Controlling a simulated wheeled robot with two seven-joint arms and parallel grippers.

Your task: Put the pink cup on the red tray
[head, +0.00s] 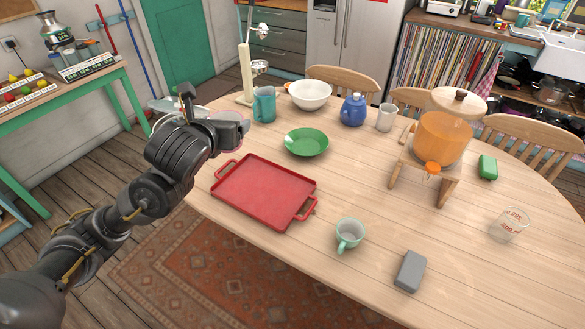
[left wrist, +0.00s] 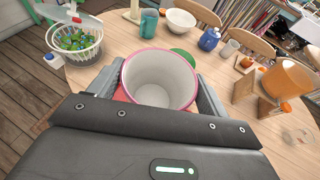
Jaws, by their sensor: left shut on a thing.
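The pink cup (left wrist: 160,80) is between the fingers of my left gripper (left wrist: 158,92) in the left wrist view; its rim is pink and its inside white and empty. In the head view my left gripper (head: 222,120) is over the table's left edge, beyond the upper left of the red tray, and hides most of the cup. The red tray (head: 262,192) lies flat and empty, with a handle at each end. Only slivers of the tray (left wrist: 121,92) show beside the cup in the left wrist view. My right gripper is in neither view.
Near the tray are a green plate (head: 306,142), a mint cup (head: 348,235), a teal mug (head: 264,104) and a grey block (head: 410,271). Farther off stand a white bowl (head: 310,95), a blue teapot (head: 353,110) and an orange dispenser (head: 442,135). A basket (left wrist: 78,42) is at the left.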

